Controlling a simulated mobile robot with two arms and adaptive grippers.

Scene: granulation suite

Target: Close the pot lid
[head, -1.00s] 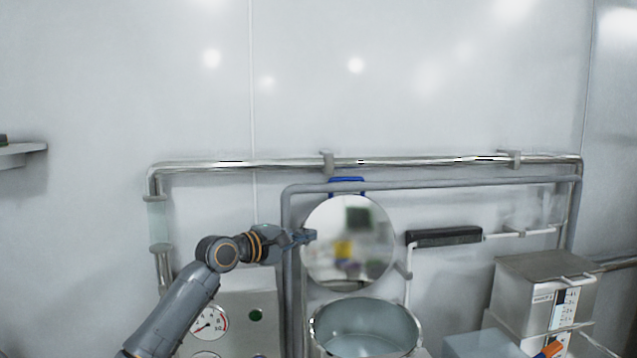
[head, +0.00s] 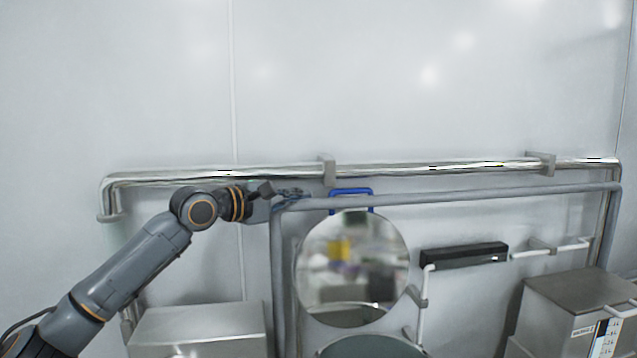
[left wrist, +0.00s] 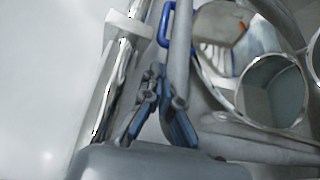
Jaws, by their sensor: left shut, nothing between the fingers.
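The pot lid (head: 352,262) is a round, mirror-like disc standing upright, open, behind the pot. Its blue handle (head: 351,193) sticks up at the top edge and also shows in the left wrist view (left wrist: 164,24). The pot (head: 370,347) is cut off by the bottom edge of the head view; its round opening shows in the left wrist view (left wrist: 270,92). My left gripper (head: 306,196) is shut and empty, left of the handle at about its height, apart from it in the picture. Its fingertips meet in the left wrist view (left wrist: 159,70), below the handle there. My right gripper is not in view.
A shiny pipe (head: 430,169) and a grey pipe (head: 480,198) run along the wall behind the lid, close to my left gripper. A black grip bar (head: 464,255) is right of the lid. Metal boxes stand at lower left (head: 200,335) and lower right (head: 575,300).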

